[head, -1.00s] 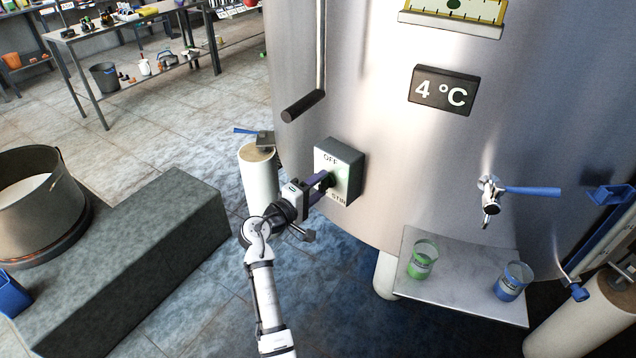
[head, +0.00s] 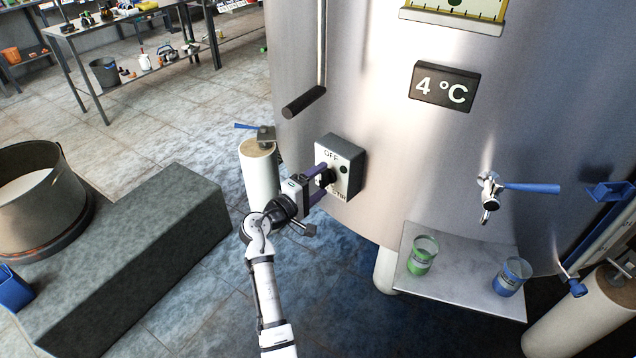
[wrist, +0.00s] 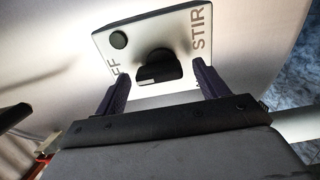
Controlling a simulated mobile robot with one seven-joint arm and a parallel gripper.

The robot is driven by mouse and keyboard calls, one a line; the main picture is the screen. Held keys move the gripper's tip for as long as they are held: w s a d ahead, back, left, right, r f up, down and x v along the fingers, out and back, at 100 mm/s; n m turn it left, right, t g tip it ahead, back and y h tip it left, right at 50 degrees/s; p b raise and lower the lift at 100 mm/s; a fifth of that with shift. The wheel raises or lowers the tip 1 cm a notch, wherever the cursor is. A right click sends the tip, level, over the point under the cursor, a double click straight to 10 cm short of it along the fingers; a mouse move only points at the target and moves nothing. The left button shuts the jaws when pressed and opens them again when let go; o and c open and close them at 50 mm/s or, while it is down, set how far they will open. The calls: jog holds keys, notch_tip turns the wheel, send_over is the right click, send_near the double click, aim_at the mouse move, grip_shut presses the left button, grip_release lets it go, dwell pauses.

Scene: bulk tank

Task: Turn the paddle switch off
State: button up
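The paddle switch is a black knob (wrist: 158,68) on a grey box (head: 342,153) marked OFF at the top and STIR at the bottom, fixed to the steel tank. A round dark lamp or button (wrist: 118,40) sits beside the knob. My gripper (head: 321,183) is at the box face. In the wrist view, its two purple fingers (wrist: 160,76) are spread, one on each side of the knob, with visible gaps. The knob's exact pointing is hard to read, and the fingers partly cover the lettering.
A black-ended lever (head: 304,103) hangs above the box. A blue-handled valve on a pale post (head: 258,170) stands just left. A shelf (head: 455,272) with two glasses and a blue-handled tap (head: 490,190) are to the right. A stone block (head: 140,250) lies left.

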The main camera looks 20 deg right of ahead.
jog(key=b+v, duration=0.3)
jog(key=v, duration=1)
jog(key=shift+s+a+b, duration=0.2)
jog(key=shift+a+b, duration=0.15)
jog(key=shift+b, duration=0.05)
